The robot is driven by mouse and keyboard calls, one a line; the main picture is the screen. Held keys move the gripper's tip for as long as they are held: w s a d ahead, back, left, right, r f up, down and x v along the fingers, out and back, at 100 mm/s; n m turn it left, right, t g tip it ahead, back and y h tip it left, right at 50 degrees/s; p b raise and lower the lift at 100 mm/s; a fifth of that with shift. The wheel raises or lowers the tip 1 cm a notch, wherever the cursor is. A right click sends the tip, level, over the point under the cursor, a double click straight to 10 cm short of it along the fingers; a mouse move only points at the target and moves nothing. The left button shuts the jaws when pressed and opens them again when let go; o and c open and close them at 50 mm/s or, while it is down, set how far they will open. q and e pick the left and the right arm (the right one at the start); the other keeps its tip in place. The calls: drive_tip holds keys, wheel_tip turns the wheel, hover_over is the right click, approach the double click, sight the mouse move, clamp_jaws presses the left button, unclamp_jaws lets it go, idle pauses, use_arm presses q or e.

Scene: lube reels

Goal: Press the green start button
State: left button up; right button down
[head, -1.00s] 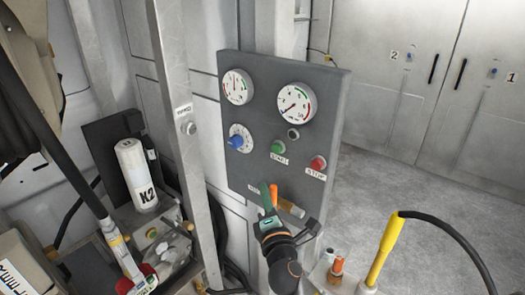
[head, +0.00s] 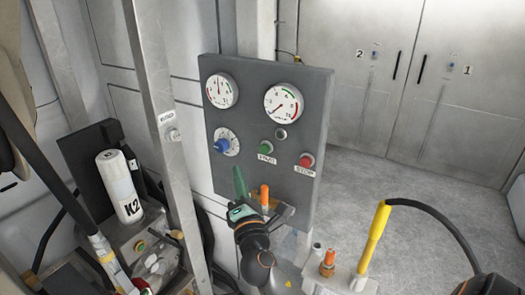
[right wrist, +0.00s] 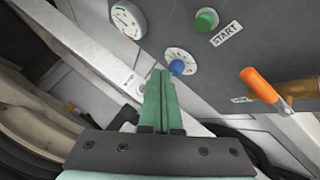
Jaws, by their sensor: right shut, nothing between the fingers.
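The green start button (head: 265,146) sits on the grey control panel (head: 240,115), above a START label. It also shows in the right wrist view (right wrist: 206,19), at the upper right. My right gripper (head: 238,172) is shut and empty, its green fingers below and left of the button, apart from it. In the right wrist view its fingertips (right wrist: 160,74) point up at the panel, just below the blue knob (right wrist: 177,67); I cannot tell whether they touch. My left gripper is not in view.
The red stop button (head: 306,160) is right of the start button. An orange-handled lever (head: 264,196) is right of my fingers. Two gauges top the panel. A metal post (head: 165,140) stands left; a yellow-handled hose (head: 375,238) is at right.

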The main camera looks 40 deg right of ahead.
drive_tip(key=w+d, duration=0.3)
drive_tip(key=d, duration=0.5)
drive_tip(key=shift+w, duration=0.2)
drive_tip(key=shift+d, duration=0.2)
idle(1.8)
drive_tip(key=shift+w+d, duration=0.15)
drive_tip(key=shift+d, duration=0.1)
drive_tip(key=shift+w+d, duration=0.15)
drive_tip(key=shift+d, duration=0.3)
idle(0.7)
idle(0.4)
drive_tip(key=shift+s+a, duration=0.35)
drive_tip(key=shift+a, duration=0.5)
drive_tip(key=shift+s+a, duration=0.3)
drive_tip(key=shift+a, duration=0.45)
drive_tip(key=shift+s+a, duration=0.35)
drive_tip(key=shift+a, duration=0.45)
drive_tip(key=shift+s+a, duration=0.3)
drive_tip(key=shift+a, duration=0.45)
